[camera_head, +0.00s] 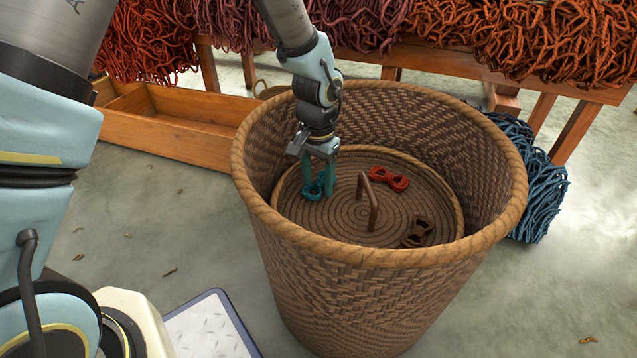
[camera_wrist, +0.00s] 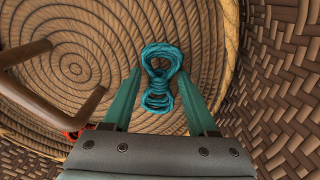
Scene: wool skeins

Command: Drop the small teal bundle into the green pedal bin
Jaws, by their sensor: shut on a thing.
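The small teal bundle (camera_head: 314,188) is a twisted skein at the left side of a round coiled lid (camera_head: 340,215) inside a large woven basket. My gripper (camera_head: 318,178) reaches down into the basket, its teal fingers at the bundle. In the wrist view the bundle (camera_wrist: 158,80) lies between the fingertips of my gripper (camera_wrist: 158,88), which is shut on it. I cannot tell whether the bundle touches the lid. No green pedal bin is in view.
The woven basket's rim (camera_head: 375,258) surrounds my gripper. The lid has a brown upright handle (camera_head: 372,205), a red bundle (camera_head: 388,179) and a dark brown bundle (camera_head: 417,232). A wooden tray (camera_head: 165,140) and wool-laden wooden racks stand behind. Blue wool (camera_head: 535,180) hangs at right.

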